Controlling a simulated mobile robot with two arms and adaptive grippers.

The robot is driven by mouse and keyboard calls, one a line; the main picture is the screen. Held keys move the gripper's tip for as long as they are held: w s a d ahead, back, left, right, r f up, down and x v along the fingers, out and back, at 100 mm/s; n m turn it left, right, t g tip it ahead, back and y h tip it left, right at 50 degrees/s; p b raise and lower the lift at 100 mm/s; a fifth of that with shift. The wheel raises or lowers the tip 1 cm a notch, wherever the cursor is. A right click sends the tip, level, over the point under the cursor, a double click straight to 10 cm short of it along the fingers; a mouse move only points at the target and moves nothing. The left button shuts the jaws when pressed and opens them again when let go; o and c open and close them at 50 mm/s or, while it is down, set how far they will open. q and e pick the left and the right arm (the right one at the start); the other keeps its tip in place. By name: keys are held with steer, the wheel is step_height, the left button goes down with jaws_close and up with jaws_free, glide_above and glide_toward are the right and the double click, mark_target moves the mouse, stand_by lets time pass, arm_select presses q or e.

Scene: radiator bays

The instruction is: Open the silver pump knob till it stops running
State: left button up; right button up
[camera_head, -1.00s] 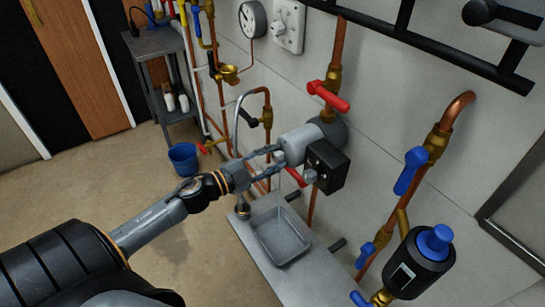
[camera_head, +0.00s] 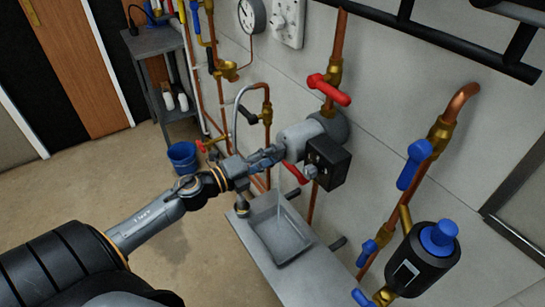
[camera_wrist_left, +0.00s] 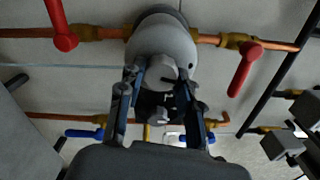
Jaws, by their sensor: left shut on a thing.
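The pump (camera_head: 298,137) is a grey cylinder on a copper pipe at the wall, with a black box (camera_head: 328,162) on its side. My left gripper (camera_head: 276,154) reaches in from the left and is shut at the pump's front end. In the left wrist view, the two fingers (camera_wrist_left: 160,88) straddle the round silver knob (camera_wrist_left: 160,73) in front of the grey pump body (camera_wrist_left: 165,40). The fingers partly hide the knob. A thin pale stream (camera_head: 279,203) shows above the grey basin (camera_head: 262,252) under the pump. My right gripper is not in view.
A red lever (camera_head: 328,89) sits just above the pump and another red lever (camera_head: 293,172) just below. A blue lever (camera_head: 414,164) and a black pump with a blue cap (camera_head: 440,238) stand at right. A blue bucket (camera_head: 183,158) is on the floor.

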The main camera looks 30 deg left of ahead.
arm_select(q)
steer(key=shift+f+m+b, duration=0.2)
steer(key=shift+m+b, duration=1.1)
steer(key=shift+m, duration=2.5)
steer(key=o, duration=1.1)
steer(key=shift+o, duration=0.2)
steer(key=v, duration=1.2)
